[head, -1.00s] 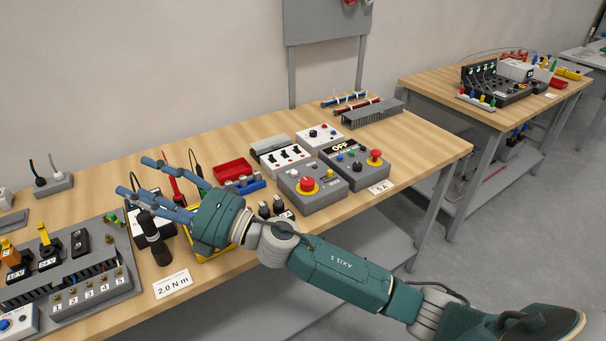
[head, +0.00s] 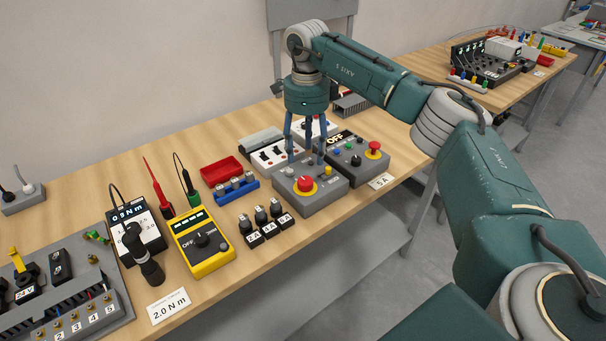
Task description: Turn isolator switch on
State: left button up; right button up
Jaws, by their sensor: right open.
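A grey box (head: 322,200) stands near the table's front edge. It carries a red knob on a yellow plate (head: 305,185), which looks like the isolator switch. Its exact angle is too small to read. My right gripper (head: 306,152) points straight down just behind this box, its blue fingers spread and empty. The fingertips are near the box's back edge; I cannot tell whether they touch anything. My left gripper is not in view.
A yellow multimeter (head: 203,243), several black-capped parts (head: 262,222), a blue rack (head: 237,190) and a red tray (head: 222,171) lie to the left. A "5 A" card (head: 381,181) lies at the front edge.

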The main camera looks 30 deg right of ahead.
jog(key=p, duration=0.2)
send_over(305, 180)
notch_tip(305, 180, down, 5)
jog(key=shift+s+f, duration=0.1)
jog(key=shift+s, duration=0.05)
notch_tip(305, 180, down, 4)
jog(key=shift+r+p, duration=0.2)
jog(key=shift+p, duration=0.1)
jog(key=shift+f, duration=0.55)
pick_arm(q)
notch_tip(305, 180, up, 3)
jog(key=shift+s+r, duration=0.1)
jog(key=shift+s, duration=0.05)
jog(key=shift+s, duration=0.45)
pick_arm(e)
jog(key=c, duration=1.2)
